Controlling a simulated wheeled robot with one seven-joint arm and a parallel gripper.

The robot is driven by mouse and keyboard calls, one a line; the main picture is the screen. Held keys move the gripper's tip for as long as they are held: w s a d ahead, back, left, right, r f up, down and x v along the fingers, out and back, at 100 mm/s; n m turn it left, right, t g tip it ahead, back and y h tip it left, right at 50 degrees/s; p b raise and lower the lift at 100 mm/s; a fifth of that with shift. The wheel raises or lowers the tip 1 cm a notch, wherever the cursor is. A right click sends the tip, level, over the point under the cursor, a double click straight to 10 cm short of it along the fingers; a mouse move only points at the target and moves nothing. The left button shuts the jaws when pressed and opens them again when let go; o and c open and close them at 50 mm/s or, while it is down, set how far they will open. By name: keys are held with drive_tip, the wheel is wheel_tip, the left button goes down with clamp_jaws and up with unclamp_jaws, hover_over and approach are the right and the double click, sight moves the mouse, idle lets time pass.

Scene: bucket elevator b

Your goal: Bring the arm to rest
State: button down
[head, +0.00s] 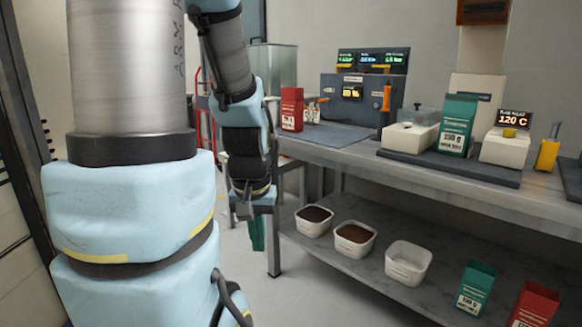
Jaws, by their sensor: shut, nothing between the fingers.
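My arm hangs folded at the left of the head view, in front of the bench. My gripper (257,234) points downward at the arm's end, left of the bench's near left leg. Its fingers are small and dark teal here, and they look shut and empty. The arm's wrist links hang above it and my large upper links fill the left of the picture. The gripper appears apart from the bench and from the things on it.
A grey bench (440,180) runs along the right. It carries a control panel (335,98), a red bag (292,109), a green bag (457,126) and small devices. The lower shelf (345,262) holds white tubs (408,262) and bags. Some floor is clear beneath the gripper.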

wheel_tip(320, 180, up, 17)
drive_tip(key=p, duration=1.4)
drive_tip(key=shift+f, duration=0.2)
